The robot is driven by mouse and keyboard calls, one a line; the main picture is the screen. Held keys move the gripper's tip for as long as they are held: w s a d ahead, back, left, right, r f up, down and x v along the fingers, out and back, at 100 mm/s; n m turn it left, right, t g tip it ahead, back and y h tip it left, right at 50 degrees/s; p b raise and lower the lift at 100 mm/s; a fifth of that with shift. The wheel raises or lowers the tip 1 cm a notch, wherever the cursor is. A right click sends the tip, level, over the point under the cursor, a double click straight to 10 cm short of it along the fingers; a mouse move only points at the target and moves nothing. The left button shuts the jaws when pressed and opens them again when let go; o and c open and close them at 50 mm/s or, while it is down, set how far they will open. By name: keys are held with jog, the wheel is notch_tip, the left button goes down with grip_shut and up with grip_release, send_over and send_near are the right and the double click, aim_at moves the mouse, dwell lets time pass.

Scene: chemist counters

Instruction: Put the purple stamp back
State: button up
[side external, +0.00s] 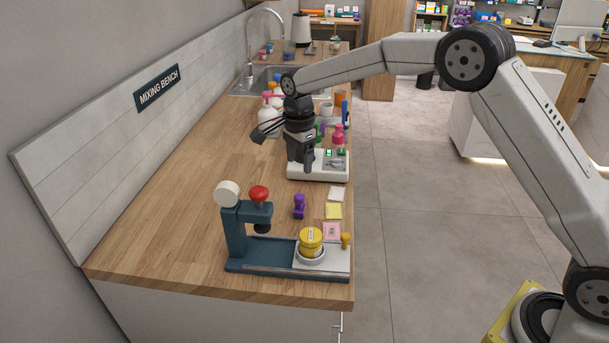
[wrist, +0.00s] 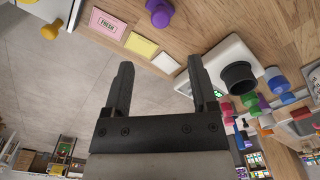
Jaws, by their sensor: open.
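The purple stamp (side external: 299,206) stands on the wooden counter, between the dark press and the white device. It also shows at the top edge of the wrist view (wrist: 159,12), partly cut off. My gripper (side external: 264,131) is above the counter, farther back than the stamp and apart from it, fingers pointing toward the wall side. In the wrist view, the two black fingers of my gripper (wrist: 162,80) are spread with nothing between them. No place clearly meant for the stamp can be made out.
A dark press (side external: 236,235) with a red knob and a yellow jar (side external: 311,240) stand in front. A pink card (wrist: 107,24), a yellow card (wrist: 141,45) and a white card lie along the edge. A white device (side external: 318,172), coloured bottles and a sink (side external: 262,82) are behind. The left counter is clear.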

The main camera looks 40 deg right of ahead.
jog(key=s+d+f+n+t, duration=0.1)
jog(key=s+d+n, duration=0.1)
jog(key=s+n, duration=0.7)
jog(key=s+d+f+n+t, duration=0.1)
jog(key=s+n, duration=0.8)
jog(key=s, duration=1)
jog(key=shift+d+f+t, duration=0.3)
jog(key=shift+d+f, duration=0.5)
